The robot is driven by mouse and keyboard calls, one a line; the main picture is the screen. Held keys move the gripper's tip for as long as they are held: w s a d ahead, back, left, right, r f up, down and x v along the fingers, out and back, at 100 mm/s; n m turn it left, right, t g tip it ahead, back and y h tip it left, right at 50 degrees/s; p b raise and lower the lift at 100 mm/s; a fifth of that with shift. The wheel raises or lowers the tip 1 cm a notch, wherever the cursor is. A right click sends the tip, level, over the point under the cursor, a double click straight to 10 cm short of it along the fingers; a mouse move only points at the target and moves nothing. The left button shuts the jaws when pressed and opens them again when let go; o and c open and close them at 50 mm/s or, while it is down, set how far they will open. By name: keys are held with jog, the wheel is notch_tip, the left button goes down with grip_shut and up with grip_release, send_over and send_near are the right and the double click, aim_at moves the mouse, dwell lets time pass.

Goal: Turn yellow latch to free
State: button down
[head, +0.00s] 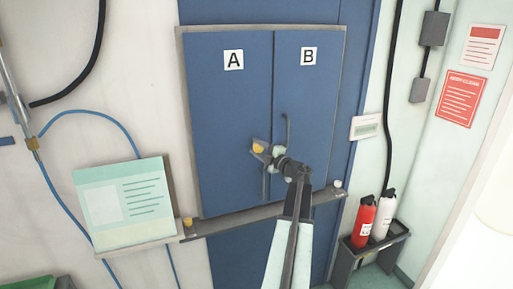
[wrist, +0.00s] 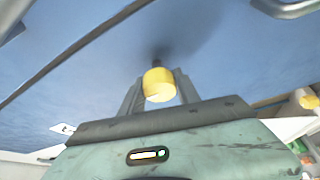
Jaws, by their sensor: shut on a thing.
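The yellow latch (head: 258,149) is a small yellow knob on the blue cabinet front, near the seam between doors A (head: 228,110) and B (head: 312,100). In the wrist view the yellow knob (wrist: 158,85) sits between my two grey fingers, on a dark stem against the blue surface. My gripper (head: 263,151) is at the latch in the head view, and its fingers (wrist: 158,92) are shut on the knob in the wrist view. My arm and gripper hide part of the door seam and handles.
Door handles (head: 287,130) and (head: 264,187) flank the seam. A grey ledge (head: 235,222) runs below the doors, with another yellow piece (head: 187,222) at its left end. A sign board (head: 125,203) stands left; red (head: 364,220) and white (head: 383,215) bottles stand right.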

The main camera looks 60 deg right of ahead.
dwell(0.3)
jog(key=c, duration=0.9)
grip_release()
jog(key=v, duration=0.7)
jog(key=shift+s+a+b, duration=0.1)
jog(key=shift+s+b, duration=0.3)
